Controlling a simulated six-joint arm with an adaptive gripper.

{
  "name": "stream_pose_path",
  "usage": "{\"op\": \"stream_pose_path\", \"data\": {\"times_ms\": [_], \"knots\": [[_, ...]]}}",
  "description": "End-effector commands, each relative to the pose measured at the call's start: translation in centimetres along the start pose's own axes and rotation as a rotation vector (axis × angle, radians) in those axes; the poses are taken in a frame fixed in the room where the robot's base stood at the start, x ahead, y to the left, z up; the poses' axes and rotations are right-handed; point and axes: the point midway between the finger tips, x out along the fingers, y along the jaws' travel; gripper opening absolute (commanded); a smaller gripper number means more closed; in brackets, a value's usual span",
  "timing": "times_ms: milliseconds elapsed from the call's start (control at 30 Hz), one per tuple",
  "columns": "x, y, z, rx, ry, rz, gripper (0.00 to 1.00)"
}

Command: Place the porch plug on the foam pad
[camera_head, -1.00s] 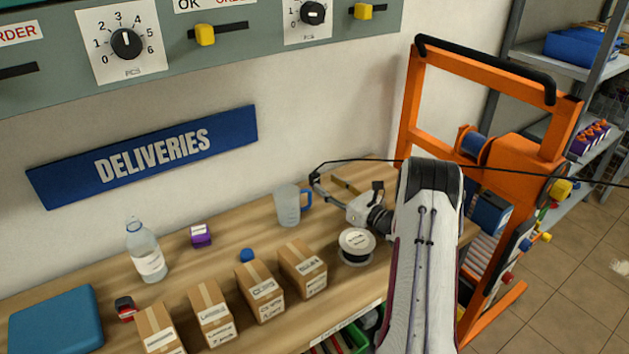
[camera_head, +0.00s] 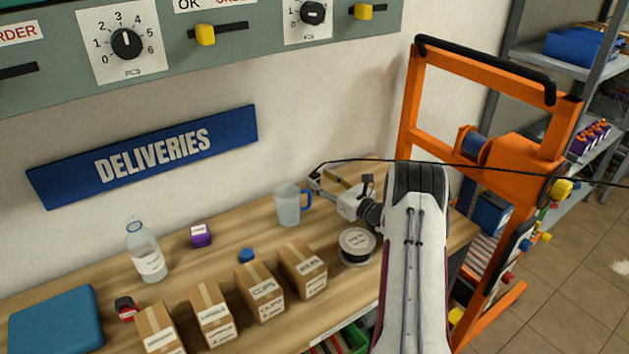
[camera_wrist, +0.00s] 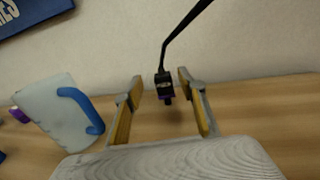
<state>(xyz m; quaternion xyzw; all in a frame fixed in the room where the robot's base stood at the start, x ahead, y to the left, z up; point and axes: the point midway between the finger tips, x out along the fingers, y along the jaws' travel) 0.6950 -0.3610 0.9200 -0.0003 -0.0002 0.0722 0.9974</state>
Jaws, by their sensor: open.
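A small black plug (camera_wrist: 165,84) with a pale label hangs from a black cable in the wrist view; the label is too small to read. My gripper (camera_wrist: 161,88) is open, with its two yellow-lined fingers on either side of the plug. I cannot tell whether they touch it. In the head view my gripper (camera_head: 328,186) is at the back right of the wooden bench, by the cable's end. A flat teal-blue block that looks like the foam pad (camera_head: 56,325) lies at the bench's front left, far from my gripper, with nothing on it.
A measuring jug (camera_head: 288,206) with a blue handle stands just left of my gripper. A wire spool (camera_head: 356,245), several cardboard boxes (camera_head: 260,290), a bottle (camera_head: 146,250) and a purple box (camera_head: 201,235) stand on the bench. The cable (camera_head: 480,169) runs right, past an orange frame (camera_head: 411,100).

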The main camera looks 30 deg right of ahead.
Motion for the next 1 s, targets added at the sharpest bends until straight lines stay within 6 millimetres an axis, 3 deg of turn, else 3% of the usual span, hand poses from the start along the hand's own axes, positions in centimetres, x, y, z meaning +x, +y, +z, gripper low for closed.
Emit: {"op": "stream_pose_path", "data": {"times_ms": [400,1000], "knots": [[3.5,-0.3,0.1,0.001,0.0,0.0,0.4],[3.8,-0.3,0.1,0.001,0.001,-0.001,0.4]]}}
